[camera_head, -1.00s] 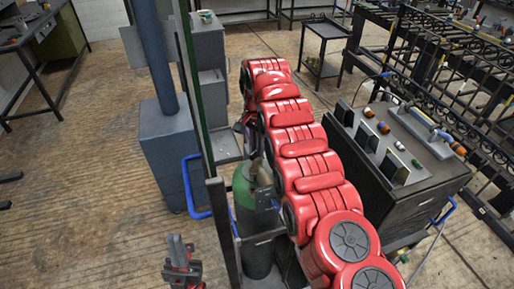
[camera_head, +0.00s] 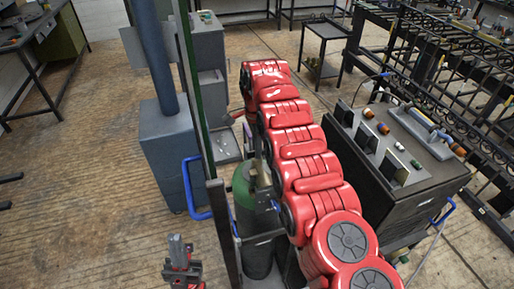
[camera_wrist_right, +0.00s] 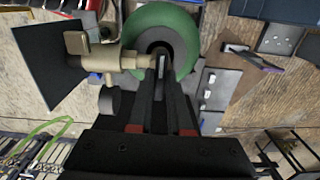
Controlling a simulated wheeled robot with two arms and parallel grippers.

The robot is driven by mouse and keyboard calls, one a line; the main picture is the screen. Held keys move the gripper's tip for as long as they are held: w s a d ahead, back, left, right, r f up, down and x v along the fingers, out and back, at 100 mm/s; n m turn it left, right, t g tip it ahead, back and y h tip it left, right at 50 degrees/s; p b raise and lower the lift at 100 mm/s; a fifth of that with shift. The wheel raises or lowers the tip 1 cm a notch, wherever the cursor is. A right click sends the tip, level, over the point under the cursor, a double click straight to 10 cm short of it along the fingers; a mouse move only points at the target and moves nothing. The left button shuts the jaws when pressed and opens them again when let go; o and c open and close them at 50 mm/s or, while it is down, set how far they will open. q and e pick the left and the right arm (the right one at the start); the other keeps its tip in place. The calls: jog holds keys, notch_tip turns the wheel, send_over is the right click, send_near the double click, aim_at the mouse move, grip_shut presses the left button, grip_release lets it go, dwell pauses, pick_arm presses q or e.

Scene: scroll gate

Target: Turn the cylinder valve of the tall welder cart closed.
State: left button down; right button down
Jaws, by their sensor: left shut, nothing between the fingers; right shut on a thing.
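The green-topped gas cylinder (camera_head: 243,190) stands upright in a dark frame left of my right arm in the head view; the arm covers part of it. In the right wrist view, its round green shoulder (camera_wrist_right: 188,22) is behind the fingers. A brass valve fitting (camera_wrist_right: 98,60) reaches from the left to the fingers. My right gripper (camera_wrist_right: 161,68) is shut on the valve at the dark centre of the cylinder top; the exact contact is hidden. My left gripper (camera_head: 179,250) is shut and empty, pointing up, low in the head view, left of the cylinder and apart from it.
A tall narrow panel (camera_head: 192,90) and a blue-grey column (camera_head: 155,60) stand left of the cylinder. A dark cabinet (camera_head: 395,195) with small parts on top stands close to the right of my right arm. Open wooden floor (camera_head: 80,190) lies at left.

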jog(key=shift+r, duration=0.1)
dwell(0.3)
jog(key=c, duration=0.8)
grip_release()
jog(key=shift+c, duration=0.2)
